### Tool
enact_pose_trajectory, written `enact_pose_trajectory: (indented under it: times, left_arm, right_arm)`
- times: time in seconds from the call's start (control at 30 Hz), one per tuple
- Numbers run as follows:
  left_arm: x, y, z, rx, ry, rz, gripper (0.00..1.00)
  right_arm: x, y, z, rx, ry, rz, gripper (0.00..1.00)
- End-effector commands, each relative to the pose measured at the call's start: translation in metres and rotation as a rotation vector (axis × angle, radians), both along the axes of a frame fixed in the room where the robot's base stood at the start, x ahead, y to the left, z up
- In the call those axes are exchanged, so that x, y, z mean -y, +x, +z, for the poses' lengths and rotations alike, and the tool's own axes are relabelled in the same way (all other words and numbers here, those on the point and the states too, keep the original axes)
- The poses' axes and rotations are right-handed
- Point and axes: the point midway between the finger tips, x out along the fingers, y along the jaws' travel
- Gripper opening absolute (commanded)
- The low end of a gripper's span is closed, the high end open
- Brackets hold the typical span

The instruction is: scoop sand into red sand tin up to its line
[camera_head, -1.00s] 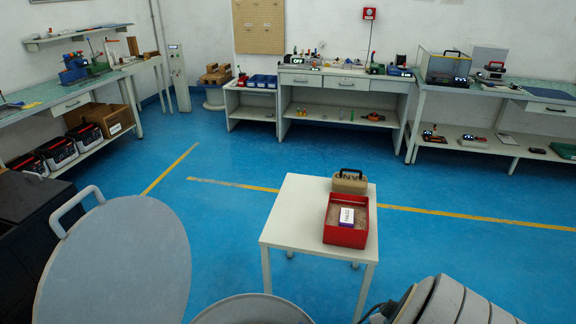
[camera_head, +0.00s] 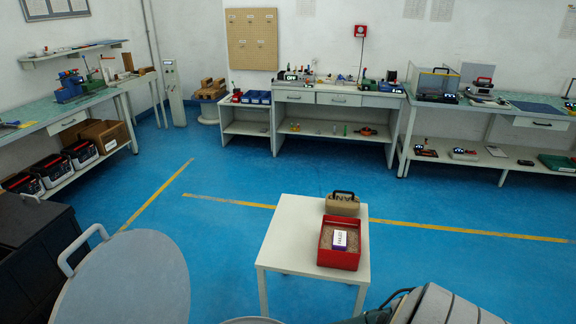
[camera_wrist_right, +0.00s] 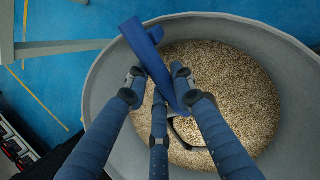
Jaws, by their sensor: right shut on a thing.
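The red sand tin (camera_head: 338,260) stands on a small white table (camera_head: 286,240) in the head view. A brown, sand-like layer shows inside it, with a white and purple labelled block (camera_head: 340,240) on top; I cannot make out a fill line. In the wrist view, a big grey round bin (camera_wrist_right: 283,65) holds grainy tan sand (camera_wrist_right: 245,90). My right gripper (camera_wrist_right: 160,82) is over the sand, shut on the blue scoop (camera_wrist_right: 143,45). The scoop's lower part is largely hidden by the fingers, so its load cannot be seen. My left gripper is out of view.
A tan block marked like SAND (camera_head: 342,206), with a black handle, stands behind the tin. A round grey disc (camera_head: 130,280) with a pale handle is at lower left. Workbenches (camera_head: 340,98) line the back wall. Blue floor between is clear.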

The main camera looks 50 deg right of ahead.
Motion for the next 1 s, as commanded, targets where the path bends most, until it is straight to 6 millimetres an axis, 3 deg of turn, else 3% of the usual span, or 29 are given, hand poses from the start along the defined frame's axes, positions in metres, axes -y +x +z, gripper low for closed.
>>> enact_pose_trajectory:
  times: [0.03,0.4,1.0]
  left_arm:
    - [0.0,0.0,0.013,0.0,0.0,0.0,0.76]
    - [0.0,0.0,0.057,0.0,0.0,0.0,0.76]
    - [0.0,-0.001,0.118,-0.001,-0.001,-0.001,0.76]
  right_arm:
    - [0.002,0.0,0.013,0.0,0.008,0.0,0.0]
    - [0.006,0.0,0.054,0.005,0.092,0.001,0.0]
    - [0.013,0.0,0.12,0.01,0.228,0.001,0.0]
